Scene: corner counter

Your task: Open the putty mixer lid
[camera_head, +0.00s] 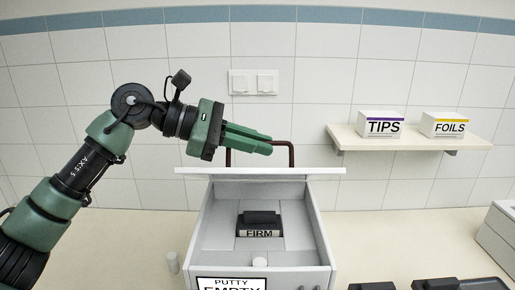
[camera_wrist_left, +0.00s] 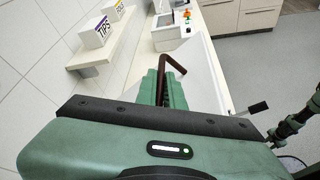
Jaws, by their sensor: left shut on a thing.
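The putty mixer (camera_head: 315,235) is a white box on the counter, with a sign reading "PUTTY EMPTY" on its front. Its lid (camera_head: 250,173) is raised and shows nearly edge-on in the head view, so the inside is visible. A dark block labelled "FIRM" (camera_head: 260,228) sits inside. A brown bar handle (camera_head: 291,153) stands on the lid; it also shows in the left wrist view (camera_wrist_left: 173,63). My left gripper (camera_head: 268,145) is shut on the handle, its green fingers (camera_wrist_left: 163,88) hiding part of it. My right gripper does not show.
A shelf (camera_head: 410,143) on the tiled wall at right holds boxes marked TIPS (camera_head: 383,125) and FOILS (camera_head: 443,125). Dark items (camera_head: 435,284) lie at the front right, and a white case (camera_head: 497,235) stands at the right edge.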

